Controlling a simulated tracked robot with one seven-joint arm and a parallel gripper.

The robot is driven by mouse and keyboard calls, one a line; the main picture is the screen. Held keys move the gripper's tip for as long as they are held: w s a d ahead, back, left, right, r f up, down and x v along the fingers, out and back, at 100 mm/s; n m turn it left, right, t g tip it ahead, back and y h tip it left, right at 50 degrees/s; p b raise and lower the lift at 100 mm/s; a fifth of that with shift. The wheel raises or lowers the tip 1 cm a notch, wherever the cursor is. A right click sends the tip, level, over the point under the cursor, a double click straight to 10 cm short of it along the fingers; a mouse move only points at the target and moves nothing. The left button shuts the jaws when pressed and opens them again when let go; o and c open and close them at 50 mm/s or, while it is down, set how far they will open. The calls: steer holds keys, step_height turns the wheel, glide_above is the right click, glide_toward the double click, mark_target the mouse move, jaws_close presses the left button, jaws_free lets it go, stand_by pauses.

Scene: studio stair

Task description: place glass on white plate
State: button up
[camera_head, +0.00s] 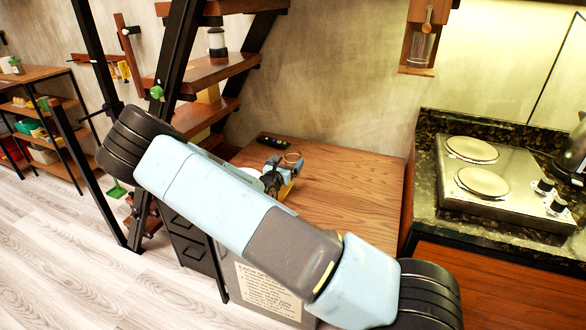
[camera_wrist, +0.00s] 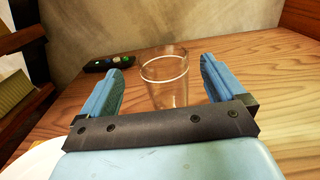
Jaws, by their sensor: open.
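A clear glass (camera_wrist: 165,82) stands upright on the wooden table, between the two blue fingers of my gripper (camera_wrist: 161,80) in the wrist view. Gaps show on both sides of the glass, so the fingers are apart from it. In the head view the glass rim (camera_head: 293,157) shows beside my gripper (camera_head: 284,164), and my arm hides much of that area. A white rounded surface, seemingly the white plate (camera_wrist: 36,162), is partly visible at the lower left of the wrist view. The gripper body covers the rest of it.
A dark remote (camera_wrist: 108,64) lies on the table (camera_head: 350,185) behind and left of the glass. The table's right part is clear. A wall stands behind it, stairs (camera_head: 205,72) rise at the left, and a counter with a two-plate stove (camera_head: 490,175) is at the right.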

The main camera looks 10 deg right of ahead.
mark_target(293, 154)
steer(key=shift+x, duration=2.7)
steer(key=shift+s+r, duration=0.1)
steer(key=shift+r, duration=0.05)
steer(key=c, duration=1.7)
